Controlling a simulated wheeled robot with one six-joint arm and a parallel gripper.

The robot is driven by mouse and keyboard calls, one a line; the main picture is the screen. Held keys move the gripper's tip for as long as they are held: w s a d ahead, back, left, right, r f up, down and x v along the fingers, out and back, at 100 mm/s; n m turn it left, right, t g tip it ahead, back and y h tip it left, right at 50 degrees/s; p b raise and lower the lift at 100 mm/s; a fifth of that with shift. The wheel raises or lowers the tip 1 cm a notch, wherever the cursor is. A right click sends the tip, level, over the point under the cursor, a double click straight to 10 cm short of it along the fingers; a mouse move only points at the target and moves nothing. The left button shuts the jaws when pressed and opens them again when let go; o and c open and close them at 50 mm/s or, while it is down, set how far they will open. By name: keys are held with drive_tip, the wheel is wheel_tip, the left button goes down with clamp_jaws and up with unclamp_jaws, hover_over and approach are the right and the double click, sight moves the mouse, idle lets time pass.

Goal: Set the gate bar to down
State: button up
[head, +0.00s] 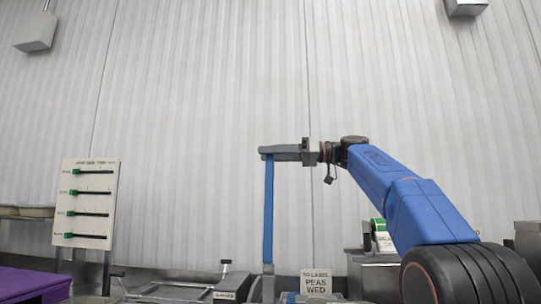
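A long blue bar (268,212), which looks like the gate bar, stands upright in the middle of the head view. Its lower end meets a grey metal part (268,269) near the bottom edge. My gripper (267,153) reaches in from the right and points left, with its fingertips at the top end of the bar. The fingers overlap in this side view, so I cannot tell whether they are closed on the bar or only beside it.
A white panel (87,242) with several green-knobbed sliders stands at left. A purple surface (35,284) is at lower left. The space between panel and bar is open.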

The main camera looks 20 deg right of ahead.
clamp_jaws()
drive_tip(key=shift+s, duration=0.1)
